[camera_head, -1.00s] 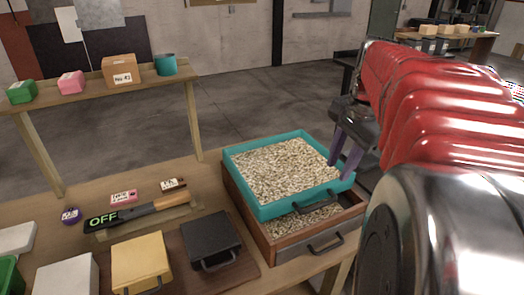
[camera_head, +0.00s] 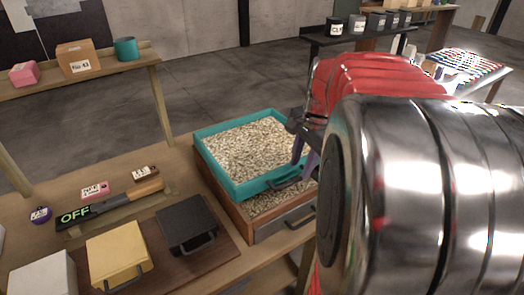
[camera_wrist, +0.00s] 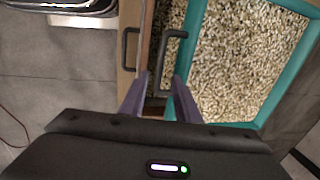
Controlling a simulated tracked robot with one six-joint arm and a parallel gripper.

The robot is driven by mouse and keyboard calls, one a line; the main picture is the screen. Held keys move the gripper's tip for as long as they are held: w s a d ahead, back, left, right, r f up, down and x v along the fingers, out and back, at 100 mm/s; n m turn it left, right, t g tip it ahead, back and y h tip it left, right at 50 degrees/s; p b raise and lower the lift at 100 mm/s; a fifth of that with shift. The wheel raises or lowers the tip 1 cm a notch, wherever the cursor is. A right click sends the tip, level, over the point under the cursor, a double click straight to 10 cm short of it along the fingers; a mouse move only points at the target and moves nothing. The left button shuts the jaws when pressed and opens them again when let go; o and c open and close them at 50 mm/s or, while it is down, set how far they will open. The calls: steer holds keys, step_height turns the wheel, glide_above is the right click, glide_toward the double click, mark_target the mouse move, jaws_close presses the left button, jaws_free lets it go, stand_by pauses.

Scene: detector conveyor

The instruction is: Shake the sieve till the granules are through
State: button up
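The sieve is a teal square frame (camera_head: 232,190) full of pale granules (camera_head: 255,147), resting on a wooden box (camera_head: 235,220). Granules also show inside the box below the sieve's near side. A black handle (camera_wrist: 162,60) is on the sieve's side. My gripper (camera_wrist: 160,76) has two purple fingers standing apart, one on each side of this handle in the wrist view. A gap shows between fingers and handle. In the head view my gripper (camera_head: 305,158) is at the sieve's right corner, which it and my arm partly hide.
The box has its own dark handle (camera_head: 301,217). Left on the table are a black lidded box (camera_head: 186,226), a yellow one (camera_head: 118,250) and an "OFF" detector wand (camera_head: 76,215). A wooden shelf (camera_head: 90,72) stands behind. My arm covers the right.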

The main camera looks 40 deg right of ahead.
mark_target(297, 178)
steer(key=shift+w+f, duration=0.2)
steer(key=shift+f, duration=0.9)
steer(key=shift+w+f, duration=0.2)
steer(key=shift+f, duration=0.9)
steer(key=shift+c, duration=0.5)
jaws_close()
